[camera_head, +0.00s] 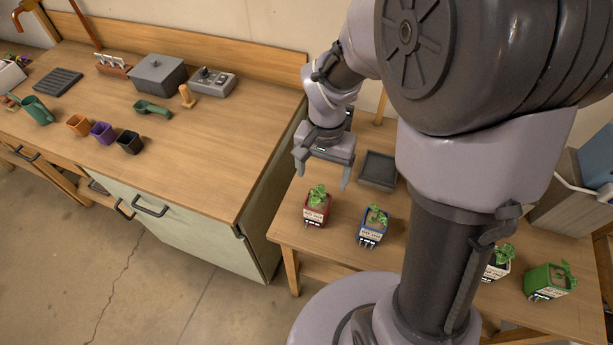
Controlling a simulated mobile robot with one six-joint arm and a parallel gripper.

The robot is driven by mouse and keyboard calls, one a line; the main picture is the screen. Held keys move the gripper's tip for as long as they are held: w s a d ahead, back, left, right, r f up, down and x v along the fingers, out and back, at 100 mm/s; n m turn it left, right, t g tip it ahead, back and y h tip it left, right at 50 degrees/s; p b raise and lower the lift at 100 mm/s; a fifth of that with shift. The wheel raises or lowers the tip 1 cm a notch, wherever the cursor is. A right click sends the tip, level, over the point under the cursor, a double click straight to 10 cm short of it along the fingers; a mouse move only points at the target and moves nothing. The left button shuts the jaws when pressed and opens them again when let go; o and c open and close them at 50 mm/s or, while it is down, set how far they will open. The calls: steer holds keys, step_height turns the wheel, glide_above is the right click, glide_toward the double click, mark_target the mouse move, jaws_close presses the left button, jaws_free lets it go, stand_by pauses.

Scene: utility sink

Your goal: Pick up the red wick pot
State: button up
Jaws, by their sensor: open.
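The red wick pot (316,210) stands upright on the lower wooden table, near its left front corner. It has a pale label on its front and a green seedling on top. My gripper (322,180) points down with its two fingers spread. It is empty, and in the picture it sits just above the seedling; the exact height gap is hard to judge. My arm comes in from the upper right and does not hide the red pot.
A blue pot (370,233) with a plant stands close to the right of the red one. A dark square tray (378,169) lies behind it. My arm partly hides a white pot (497,262); a green pot (548,281) stands further right. The higher workbench (220,150) rises at left.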

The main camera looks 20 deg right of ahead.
mark_target(320, 199)
step_height(320, 199, down, 11)
steer(key=b, duration=0.3)
steer(key=shift+r, duration=0.2)
steer(key=f+b, duration=0.1)
steer(key=f, duration=0.2)
steer(key=a+f+b, duration=0.1)
steer(key=f, duration=0.1)
steer(key=shift+s+f+b, duration=0.1)
steer(key=shift+f+b, duration=0.05)
steer(key=shift+b, duration=0.15)
steer(key=c, duration=1.7)
